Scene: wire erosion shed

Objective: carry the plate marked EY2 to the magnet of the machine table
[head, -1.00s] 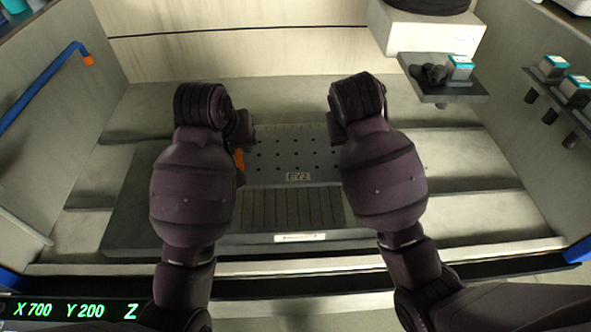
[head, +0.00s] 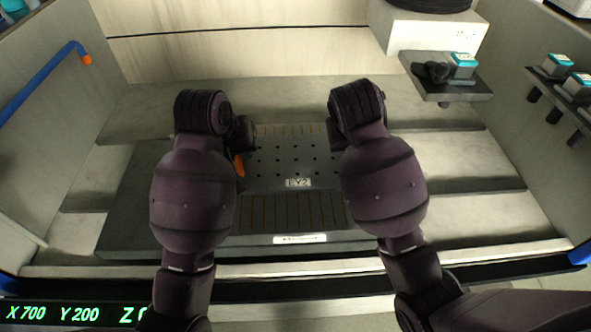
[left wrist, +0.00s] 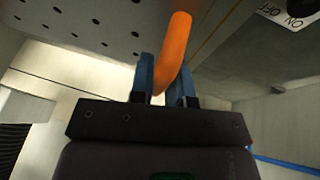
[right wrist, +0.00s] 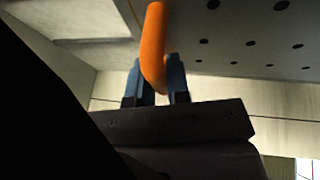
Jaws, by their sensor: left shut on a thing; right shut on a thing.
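The plate marked EY2 (head: 283,157) is a grey plate with rows of dark holes and a small label at its front edge. It is over the middle of the ribbed magnet (head: 295,210); I cannot tell whether it touches. My left gripper (head: 243,140) is at its left end, shut on an orange handle (left wrist: 174,52). My right gripper (head: 334,135) is at its right end, shut on the other orange handle (right wrist: 153,45). The right handle is hidden behind my arm in the head view.
An ON/OFF label (left wrist: 283,14) shows in the left wrist view. A blue pipe (head: 38,80) with an orange tip is at the left wall. A shelf (head: 455,91) with a dark object and a teal-topped block juts out at the right. Bare grey ledges (head: 455,185) flank the magnet.

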